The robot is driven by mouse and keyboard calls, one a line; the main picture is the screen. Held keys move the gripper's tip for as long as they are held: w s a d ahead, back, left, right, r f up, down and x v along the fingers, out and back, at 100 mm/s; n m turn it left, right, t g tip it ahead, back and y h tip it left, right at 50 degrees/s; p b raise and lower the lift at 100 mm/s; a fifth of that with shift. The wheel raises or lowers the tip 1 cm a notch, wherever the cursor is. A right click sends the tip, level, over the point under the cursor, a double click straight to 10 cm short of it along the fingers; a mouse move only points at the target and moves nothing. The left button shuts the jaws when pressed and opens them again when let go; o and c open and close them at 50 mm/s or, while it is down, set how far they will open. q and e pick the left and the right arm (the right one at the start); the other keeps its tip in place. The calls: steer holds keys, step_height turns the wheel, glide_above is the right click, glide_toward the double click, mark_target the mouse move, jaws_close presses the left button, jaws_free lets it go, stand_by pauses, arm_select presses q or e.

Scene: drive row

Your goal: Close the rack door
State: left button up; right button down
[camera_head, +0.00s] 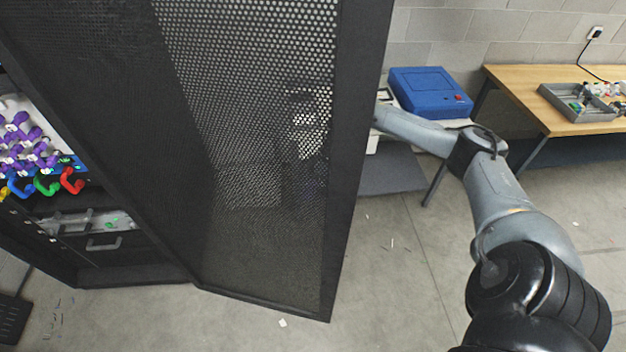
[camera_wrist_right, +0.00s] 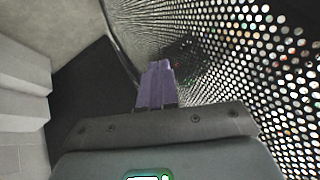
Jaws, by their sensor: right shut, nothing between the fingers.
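The rack door (camera_head: 262,150) is a black framed panel of perforated mesh. It stands open, swung out from the rack (camera_head: 130,272), whose inside shows at the left. My right arm reaches in from the right and passes behind the door's free edge, so the gripper is largely hidden by the mesh in the head view. In the right wrist view my right gripper (camera_wrist_right: 157,88) has its purple fingers together and empty, close beside the door mesh (camera_wrist_right: 255,60). I cannot tell whether they touch it. My left gripper is not in view.
Inside the rack are purple connectors (camera_head: 28,140) and coloured cable loops (camera_head: 45,184). A blue case (camera_head: 430,92) sits on a table behind my right arm. A wooden bench (camera_head: 545,100) with a grey tray (camera_head: 578,104) stands at the right. Floor before the door is mostly clear, with small scraps.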

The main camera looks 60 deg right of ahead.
mark_target(290, 228)
steer(key=shift+s+a+f+p, duration=0.1)
steer(key=shift+a+f+p, duration=0.2)
steer(key=shift+a+f, duration=0.55)
steer(key=shift+w+a+f+p, duration=0.1)
steer(key=shift+a+f+p, duration=0.2)
steer(key=shift+a, duration=0.95)
steer(key=shift+s+a+f+p, duration=0.1)
steer(key=shift+a+f+p, duration=0.2)
steer(key=shift+a+f, duration=0.55)
steer(key=shift+a+r, duration=0.25)
steer(key=shift+r, duration=0.05)
